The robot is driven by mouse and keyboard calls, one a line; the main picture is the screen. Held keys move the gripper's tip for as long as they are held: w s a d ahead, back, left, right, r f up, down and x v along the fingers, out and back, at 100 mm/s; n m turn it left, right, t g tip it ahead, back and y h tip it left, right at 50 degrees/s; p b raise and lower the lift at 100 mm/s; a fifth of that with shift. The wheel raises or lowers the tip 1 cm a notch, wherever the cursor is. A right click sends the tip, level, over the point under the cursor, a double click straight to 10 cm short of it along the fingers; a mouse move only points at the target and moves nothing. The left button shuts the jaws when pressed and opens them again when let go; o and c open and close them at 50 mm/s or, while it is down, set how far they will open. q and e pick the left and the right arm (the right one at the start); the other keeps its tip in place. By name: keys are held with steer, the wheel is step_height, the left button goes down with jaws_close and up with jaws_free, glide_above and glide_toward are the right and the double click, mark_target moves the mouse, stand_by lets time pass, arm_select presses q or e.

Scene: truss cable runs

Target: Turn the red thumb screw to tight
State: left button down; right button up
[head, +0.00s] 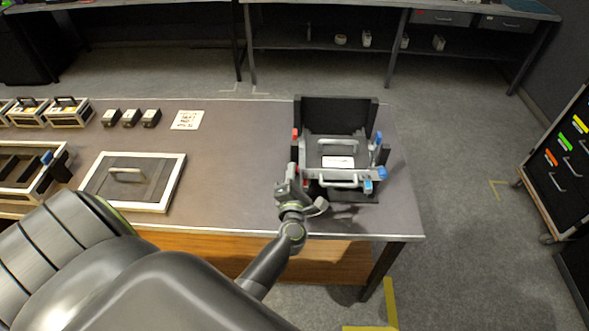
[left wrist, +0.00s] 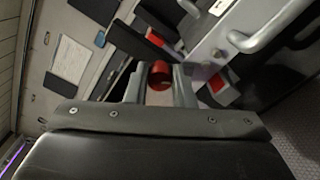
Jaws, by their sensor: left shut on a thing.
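The red thumb screw (left wrist: 160,76) sits between the two fingers of my left gripper (left wrist: 161,88) in the left wrist view, and the fingers are shut on it. In the head view my left gripper (head: 292,180) is at the left front corner of the grey fixture (head: 313,187) and hides the screw there. The fixture has a silver front handle (head: 338,184) and blue knobs on its right side, one of them a blue knob (head: 382,173). I cannot read the screw's turn from these views. My right gripper is not in view.
A framed panel with a handle (head: 183,165) lies on the table (head: 235,190) left of the fixture. Small black boxes (head: 130,118), a printed sheet (head: 187,120) and handled cases (head: 68,116) stand further back and left. The table between panel and fixture is clear.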

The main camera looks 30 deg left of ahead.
arm_select(q)
steer(key=shift+m+p, duration=1.8)
steer(key=shift+m, duration=1.3)
steer(key=c, duration=1.2)
jaws_free()
steer(key=shift+c, duration=0.2)
steer(key=shift+d+f, duration=0.1)
